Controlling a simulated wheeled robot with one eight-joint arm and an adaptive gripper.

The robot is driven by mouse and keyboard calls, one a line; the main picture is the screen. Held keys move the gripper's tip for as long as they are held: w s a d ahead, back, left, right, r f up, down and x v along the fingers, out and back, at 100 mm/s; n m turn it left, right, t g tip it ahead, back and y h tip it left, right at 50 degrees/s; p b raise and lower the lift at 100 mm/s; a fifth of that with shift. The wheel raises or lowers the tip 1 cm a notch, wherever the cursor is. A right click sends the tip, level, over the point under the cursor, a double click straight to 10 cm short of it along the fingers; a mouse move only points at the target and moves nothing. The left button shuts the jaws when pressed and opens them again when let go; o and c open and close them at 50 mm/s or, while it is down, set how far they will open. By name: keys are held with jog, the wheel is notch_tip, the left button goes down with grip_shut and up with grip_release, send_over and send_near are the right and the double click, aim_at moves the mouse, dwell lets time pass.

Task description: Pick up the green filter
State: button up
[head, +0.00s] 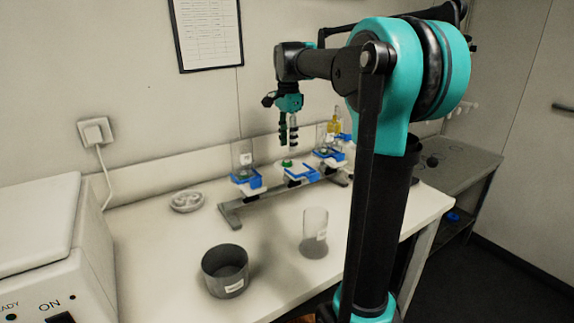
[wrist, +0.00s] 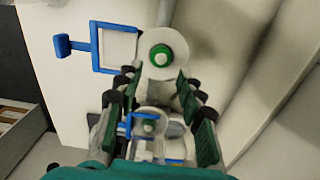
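A small green filter (head: 287,162) sits on a white piece in the middle of the rack on the bench, with a blue holder beside it. My gripper (head: 288,146) points down above it, with a gap between. In the wrist view my gripper (wrist: 157,88) is open, its two green-padded fingers apart with nothing held. There, a round green piece with a pale centre (wrist: 161,54) lies just beyond the fingertips.
The metal rack (head: 258,206) also holds clear vessels in blue holders at left (head: 246,178) and right (head: 329,153). A dark pot (head: 225,270), a clear beaker (head: 315,232) and a glass dish (head: 187,201) stand on the bench. A white machine (head: 50,235) is at far left.

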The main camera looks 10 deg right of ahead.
aim_at(287, 160)
jog(key=shift+a+f, duration=0.15)
jog(key=shift+f, duration=2.6)
jog(key=c, duration=0.5)
